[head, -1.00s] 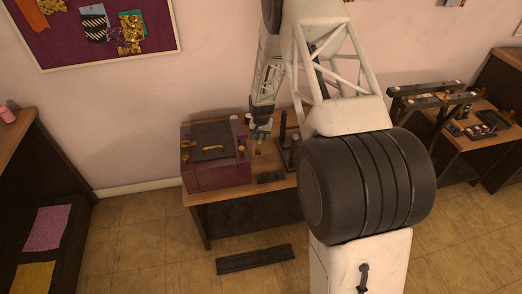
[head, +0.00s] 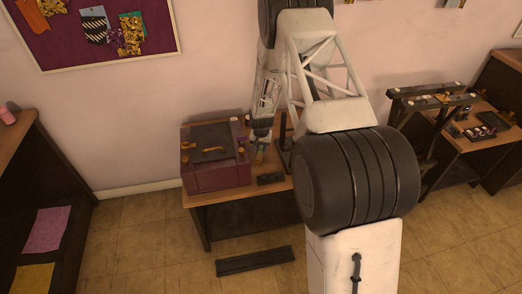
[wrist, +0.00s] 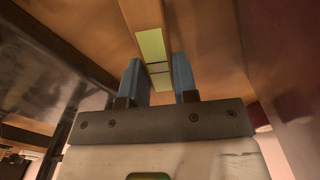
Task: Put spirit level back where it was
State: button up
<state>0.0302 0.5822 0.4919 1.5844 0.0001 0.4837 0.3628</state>
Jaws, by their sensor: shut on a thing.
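The spirit level (wrist: 148,44) shows in the wrist view as a long wooden bar with a yellow-green vial strip divided by dark lines. My gripper (wrist: 158,66) has its two blue fingers on either side of the bar and is shut on it. The lower end of the bar is hidden behind the gripper body. In the head view my gripper (head: 259,140) is over the wooden workbench (head: 240,202), just right of the maroon box. There the level is too small to make out clearly.
The maroon box (head: 216,178), with a dark top and orange handle, stands close left of my gripper. A dark block (head: 270,179) lies near the bench's front edge. A dark upright stand is just right, partly hidden by my arm. A dark bar (head: 254,261) lies on the floor.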

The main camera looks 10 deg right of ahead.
aim_at(261, 148)
jog(key=shift+f, duration=0.8)
jog(key=shift+f, duration=0.15)
jog(key=o, duration=0.9)
notch_tip(261, 148, up, 12)
jog(key=shift+r, duration=0.2)
dwell(0.5)
